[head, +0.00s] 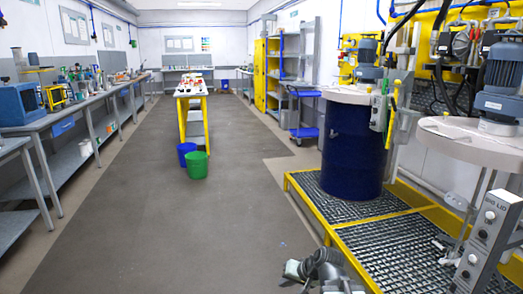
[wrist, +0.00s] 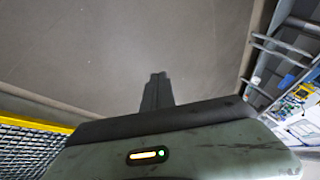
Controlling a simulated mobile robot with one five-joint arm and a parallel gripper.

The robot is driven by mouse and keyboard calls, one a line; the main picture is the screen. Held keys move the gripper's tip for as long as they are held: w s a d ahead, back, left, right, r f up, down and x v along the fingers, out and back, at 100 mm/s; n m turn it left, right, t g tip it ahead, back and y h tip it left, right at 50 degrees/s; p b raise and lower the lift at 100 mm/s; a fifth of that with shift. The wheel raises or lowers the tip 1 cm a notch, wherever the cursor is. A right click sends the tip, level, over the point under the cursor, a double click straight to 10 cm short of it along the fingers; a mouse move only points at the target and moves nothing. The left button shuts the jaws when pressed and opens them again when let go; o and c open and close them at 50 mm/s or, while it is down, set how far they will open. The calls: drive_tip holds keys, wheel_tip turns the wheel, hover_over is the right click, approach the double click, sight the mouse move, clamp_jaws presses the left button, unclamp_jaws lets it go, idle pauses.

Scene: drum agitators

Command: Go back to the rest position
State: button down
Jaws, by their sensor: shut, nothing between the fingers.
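My gripper (head: 291,269) shows at the bottom of the head view, low and just left of the yellow-edged grating platform, pointing left over the floor. In the wrist view my gripper (wrist: 157,78) has its dark fingers pressed together, with nothing between them. Only bare floor (wrist: 90,50) lies beyond the fingertips there. Part of my arm runs down out of the head view's bottom edge.
The grating platform (head: 375,240) carries a blue drum (head: 351,150) on the right. A control box (head: 486,240) stands at bottom right. A green bucket (head: 197,165) and a blue bucket (head: 186,153) stand mid-floor by a yellow-legged table (head: 205,125). The grey floor ahead is clear.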

drive_tip(key=s+d+f+n+g+h, duration=0.2)
drive_tip(key=s+d+f+g+h, duration=0.25)
drive_tip(key=s+d, duration=0.5)
wheel_tip(320, 180, up, 22)
drive_tip(key=a+p, duration=0.1)
drive_tip(key=p, duration=2.1)
drive_tip(key=shift+s, duration=0.25)
drive_tip(key=shift+g+h, duration=0.25)
